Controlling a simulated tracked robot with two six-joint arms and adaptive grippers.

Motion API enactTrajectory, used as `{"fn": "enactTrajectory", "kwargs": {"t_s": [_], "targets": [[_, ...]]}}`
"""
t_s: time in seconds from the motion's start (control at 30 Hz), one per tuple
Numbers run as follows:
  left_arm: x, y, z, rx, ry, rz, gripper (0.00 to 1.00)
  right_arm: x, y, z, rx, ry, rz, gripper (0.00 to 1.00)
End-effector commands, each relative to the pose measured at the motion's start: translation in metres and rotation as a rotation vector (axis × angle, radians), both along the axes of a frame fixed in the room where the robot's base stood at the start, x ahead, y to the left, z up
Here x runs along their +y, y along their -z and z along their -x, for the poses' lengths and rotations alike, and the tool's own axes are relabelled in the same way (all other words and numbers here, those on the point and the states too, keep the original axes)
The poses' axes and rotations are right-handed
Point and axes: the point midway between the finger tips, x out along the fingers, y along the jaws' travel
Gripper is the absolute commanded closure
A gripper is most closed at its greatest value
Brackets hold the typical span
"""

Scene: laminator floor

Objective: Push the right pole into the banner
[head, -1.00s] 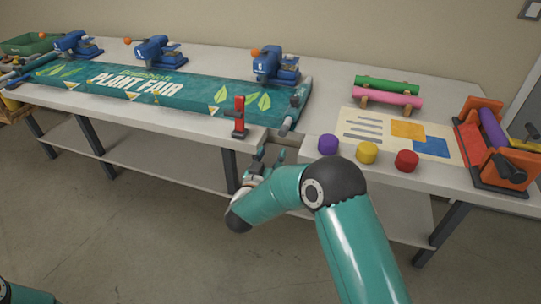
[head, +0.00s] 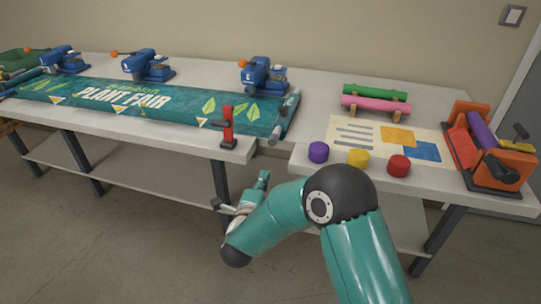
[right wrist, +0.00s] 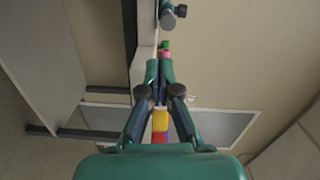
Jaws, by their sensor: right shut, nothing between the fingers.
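The green banner (head: 60,92) reading "PLANT FAIR" lies flat along the left table. The right pole (head: 284,115) lies along the banner's right end, its grey near end by the table's front edge; how far it sits in the banner I cannot tell. A grey round end, likely this pole's, shows at the top of the right wrist view (right wrist: 168,20). My right gripper (head: 263,176) is shut and empty, in front of and below the table edge, apart from the pole. Its closed fingers also show in the right wrist view (right wrist: 160,66). My left gripper is out of view.
A red clamp (head: 227,128) stands at the table edge left of the pole. Purple (head: 318,152), yellow (head: 358,158) and red (head: 399,166) knobs line the right table's front. Several blue presses (head: 264,75) stand behind the banner. A gap separates the tables near the pole's end.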

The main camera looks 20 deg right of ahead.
Motion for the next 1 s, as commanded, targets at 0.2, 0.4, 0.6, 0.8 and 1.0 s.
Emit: {"fn": "enactTrajectory", "kwargs": {"t_s": [0.2, 0.4, 0.6, 0.8, 1.0], "targets": [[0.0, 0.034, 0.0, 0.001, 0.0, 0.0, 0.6, 0.012, -0.004, 0.015, -0.081, -0.038, -0.065, 1.0], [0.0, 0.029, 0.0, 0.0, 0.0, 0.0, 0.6, 0.005, -0.008, 0.003, -0.082, -0.037, -0.064, 1.0], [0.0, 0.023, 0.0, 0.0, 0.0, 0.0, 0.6, -0.015, -0.008, -0.026, -0.082, -0.036, -0.064, 1.0], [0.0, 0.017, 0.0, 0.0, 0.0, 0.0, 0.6, -0.037, -0.009, -0.061, -0.083, -0.037, -0.062, 1.0], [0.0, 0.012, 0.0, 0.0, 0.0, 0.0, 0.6, -0.054, -0.009, -0.088, -0.081, -0.039, -0.062, 1.0]]}}
